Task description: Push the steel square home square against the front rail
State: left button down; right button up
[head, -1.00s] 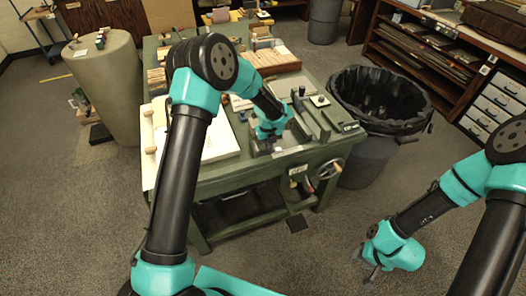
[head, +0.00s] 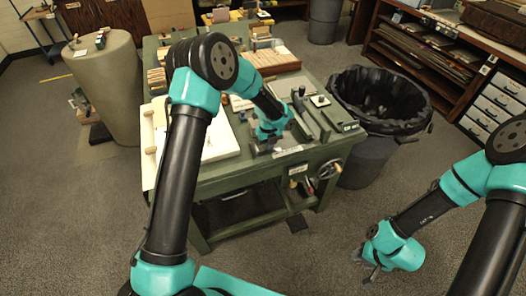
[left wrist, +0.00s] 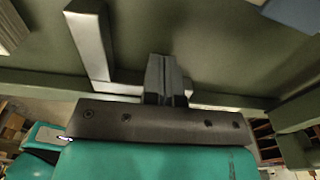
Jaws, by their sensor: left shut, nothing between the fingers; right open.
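The steel square (left wrist: 90,40) is an L of pale metal on the green bench top in the left wrist view. One leg runs up the picture, and the other lies along the front rail (left wrist: 35,82), partly hidden behind my left gripper (left wrist: 167,72). That gripper is shut and empty, with its fingers over the leg along the rail; I cannot tell whether they touch it. In the head view my left gripper (head: 262,149) is low at the bench's front edge. My right gripper (head: 367,273) is open and empty, away from the bench over the floor.
A white board (head: 215,143) lies on the bench left of my left gripper. Dark bars and a green block (head: 338,118) stand to its right. A black-lined bin (head: 382,100) stands right of the bench.

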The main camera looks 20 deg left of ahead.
pick_arm(q)
jog(key=shift+w+a+r, duration=0.15)
jog(key=shift+w+r, duration=0.05)
jog(key=shift+r, duration=1.05)
jog(key=shift+w+a+r, duration=0.1)
jog(key=shift+w+r, duration=0.05)
jog(key=shift+r, duration=1.1)
